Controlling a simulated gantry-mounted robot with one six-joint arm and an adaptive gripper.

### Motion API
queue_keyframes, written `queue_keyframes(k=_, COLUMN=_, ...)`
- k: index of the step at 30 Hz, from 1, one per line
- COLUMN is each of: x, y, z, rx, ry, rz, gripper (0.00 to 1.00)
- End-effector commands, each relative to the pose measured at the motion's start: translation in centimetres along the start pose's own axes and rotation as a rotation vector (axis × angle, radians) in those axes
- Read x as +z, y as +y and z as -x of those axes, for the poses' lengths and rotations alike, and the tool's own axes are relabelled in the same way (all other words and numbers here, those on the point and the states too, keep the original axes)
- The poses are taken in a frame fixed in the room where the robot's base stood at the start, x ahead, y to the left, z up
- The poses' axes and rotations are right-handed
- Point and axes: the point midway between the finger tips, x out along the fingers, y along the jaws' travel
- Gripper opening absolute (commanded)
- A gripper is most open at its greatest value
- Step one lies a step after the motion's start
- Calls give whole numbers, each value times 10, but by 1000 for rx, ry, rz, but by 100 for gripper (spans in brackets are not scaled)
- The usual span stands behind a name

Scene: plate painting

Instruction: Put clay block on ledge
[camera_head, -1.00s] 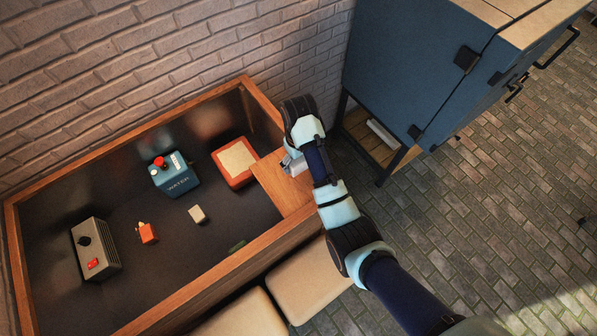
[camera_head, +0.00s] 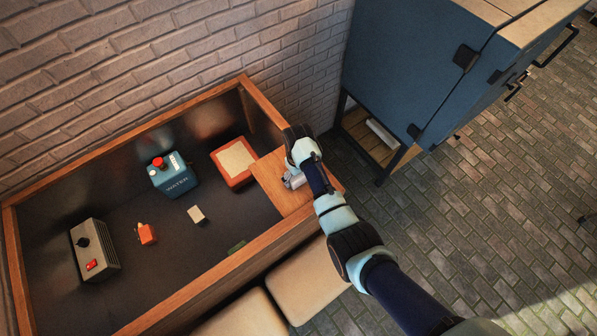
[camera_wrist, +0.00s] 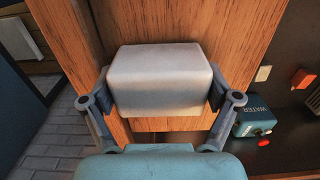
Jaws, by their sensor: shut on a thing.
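The clay block is a pale grey-white block (camera_wrist: 160,80) with rounded edges, filling the middle of the wrist view. My gripper (camera_wrist: 161,92) is shut on it, one finger pressed to each short side. The ledge is a brown wooden board (camera_wrist: 200,22) directly behind the block in the wrist view. In the head view, the ledge (camera_head: 268,176) spans the right end of the dark trough, and my gripper (camera_head: 294,181) is over it. I cannot tell whether the block touches the ledge. The block is largely hidden by my gripper in the head view.
Inside the trough are a blue water box (camera_head: 174,175), a red-edged box (camera_head: 234,161), a grey control box (camera_head: 95,249), an orange item (camera_head: 147,234) and a small beige block (camera_head: 196,214). A blue cabinet (camera_head: 415,65) stands to the right. The brick wall is behind.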

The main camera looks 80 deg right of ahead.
Motion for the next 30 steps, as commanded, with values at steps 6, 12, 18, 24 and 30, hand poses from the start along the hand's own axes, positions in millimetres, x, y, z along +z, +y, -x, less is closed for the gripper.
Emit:
queue_keyframes(k=6, x=0, y=0, z=-3, rx=0, ry=0, rz=0, gripper=100)
queue_keyframes(k=12, x=0, y=0, z=-3, rx=0, ry=0, rz=0, gripper=100)
queue_keyframes(k=18, x=-1, y=0, z=7, rx=1, ry=3, rz=0, gripper=100)
queue_keyframes(k=24, x=-1, y=0, z=53, rx=1, ry=5, rz=0, gripper=100)
queue_keyframes(k=30, x=-1, y=0, z=99, rx=1, ry=4, rz=0, gripper=100)
